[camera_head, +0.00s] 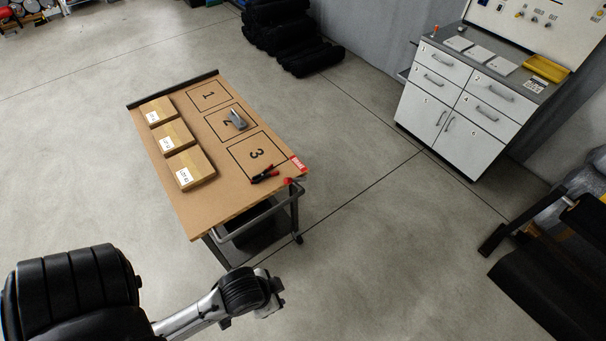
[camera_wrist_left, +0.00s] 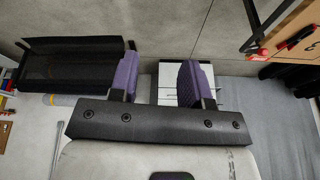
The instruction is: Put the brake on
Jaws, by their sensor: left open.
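A wheeled cart with a brown top (camera_head: 205,205) stands left of centre in the head view. A red label reading BRAKE (camera_head: 298,163) is on its near right corner. A small red knob or lever end (camera_head: 288,181) shows just below the label, by the grey push handle (camera_head: 297,205); its position is too small to tell. In the left wrist view the cart's corner and handle frame (camera_wrist_left: 252,22) show at upper right, with small red parts. My left gripper (camera_wrist_left: 160,80) has two purple pads apart, nothing between them, away from the cart. My right gripper is out of view.
On the cart lie several boxes, including one box (camera_head: 195,170), a grey metal part (camera_head: 237,120) and a red-black clamp (camera_head: 265,174). A white drawer cabinet (camera_head: 450,100) stands at upper right, black rolls (camera_head: 280,35) at the back. The floor right of the cart is clear.

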